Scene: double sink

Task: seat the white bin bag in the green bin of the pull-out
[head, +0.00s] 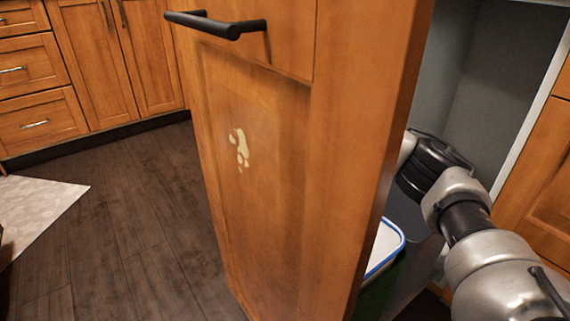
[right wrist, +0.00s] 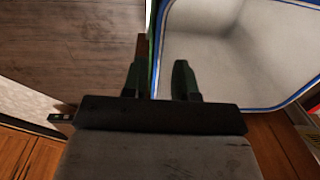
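The white bin bag (right wrist: 215,62) lines a bin and shows its pale inside and blue-striped rim in the right wrist view. In the head view a corner of the bag (head: 384,246) shows behind the pull-out front. The green bin (head: 374,298) shows as a dark green side below it, mostly hidden. My right gripper (right wrist: 158,80) has its fingers apart, one on each side of the bin's edge in the picture; I see no clear contact. In the head view the pull-out front hides this gripper. My left gripper is not in view.
The wooden pull-out front (head: 260,180) with a black handle (head: 216,25) stands out into the room. A grey cabinet wall (head: 490,95) is behind my right arm. Dark floor (head: 120,240) is clear at left, with a pale rug (head: 35,210).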

